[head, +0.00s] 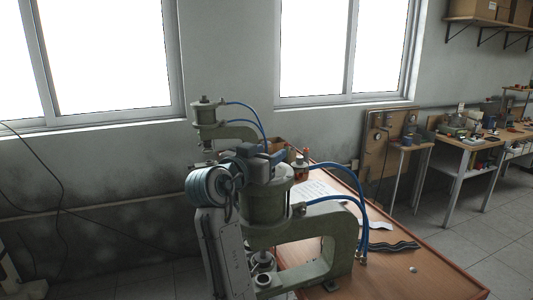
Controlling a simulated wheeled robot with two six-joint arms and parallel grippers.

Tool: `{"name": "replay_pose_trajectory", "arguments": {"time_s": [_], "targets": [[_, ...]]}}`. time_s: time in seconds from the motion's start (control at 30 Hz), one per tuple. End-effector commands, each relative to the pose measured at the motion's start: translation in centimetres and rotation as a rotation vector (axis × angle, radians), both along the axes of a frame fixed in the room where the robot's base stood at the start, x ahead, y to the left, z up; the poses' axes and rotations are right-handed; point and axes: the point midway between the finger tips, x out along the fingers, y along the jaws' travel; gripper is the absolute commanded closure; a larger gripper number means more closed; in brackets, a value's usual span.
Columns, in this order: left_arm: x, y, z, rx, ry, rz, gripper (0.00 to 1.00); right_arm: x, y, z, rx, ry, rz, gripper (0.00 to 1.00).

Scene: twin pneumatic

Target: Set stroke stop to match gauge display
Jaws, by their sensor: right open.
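A grey-green pneumatic press (322,255) with an upright cylinder (264,208) stands on the wooden bench in the foreground. A second, similar press (207,122) stands behind it to the left. My right gripper (277,158) is at the top of the near press's cylinder and covers part of it. It is open; I cannot tell whether it touches the press. The stroke stop cannot be made out; the cylinder top is partly hidden. No gauge display can be read. My left gripper is not in view.
Blue hoses (361,210) arc from the near press to the bench (435,278). A small copper-coloured part (301,168) shows beside my gripper. A paper sheet (318,190) and a dark wavy strip (394,247) lie on the bench. Its right front is mostly clear.

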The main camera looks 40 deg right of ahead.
Motion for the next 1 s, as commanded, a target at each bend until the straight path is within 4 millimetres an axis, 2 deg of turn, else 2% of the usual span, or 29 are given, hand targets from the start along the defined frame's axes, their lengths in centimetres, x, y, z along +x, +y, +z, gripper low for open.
{"name": "replay_pose_trajectory", "arguments": {"time_s": [0.07,0.27,0.3,0.67,1.0], "targets": [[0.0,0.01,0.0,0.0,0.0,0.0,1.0,0.0,0.01,0.0,0.0,0.0,0.0,0.56],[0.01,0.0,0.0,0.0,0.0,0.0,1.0,0.0,0.02,0.02,0.0,0.0,0.0,0.95],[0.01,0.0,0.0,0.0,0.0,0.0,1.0,0.0,0.02,0.02,0.0,0.0,0.0,0.97],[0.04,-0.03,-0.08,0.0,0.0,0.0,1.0,0.05,0.04,0.05,-0.001,-0.002,0.062,0.96],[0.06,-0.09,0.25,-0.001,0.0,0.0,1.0,0.34,0.22,0.25,-0.004,-0.003,0.309,0.96]]}}
